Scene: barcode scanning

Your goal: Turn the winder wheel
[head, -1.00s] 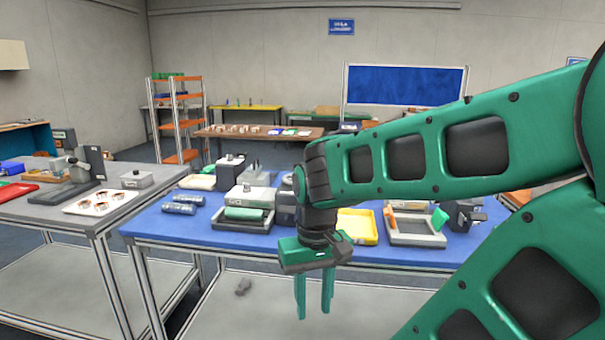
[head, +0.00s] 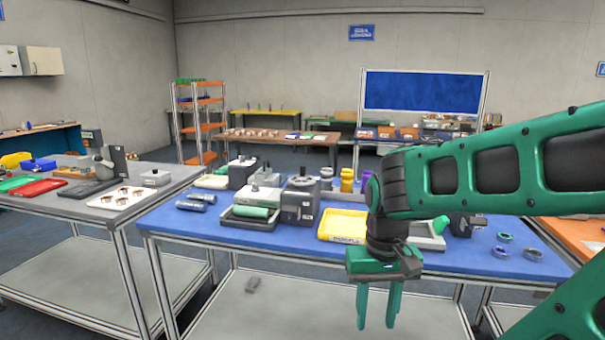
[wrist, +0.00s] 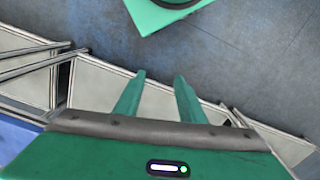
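My gripper (head: 377,308) hangs pointing down in front of the blue table's front edge, apart from everything on it. A dark grey box-shaped device (head: 300,205) with a round grey wheel-like top (head: 303,183) stands mid-table, left of my gripper. This may be the winder, but I cannot tell for sure. My arm hides part of the table's right half.
Room before the table's front edge looks free.

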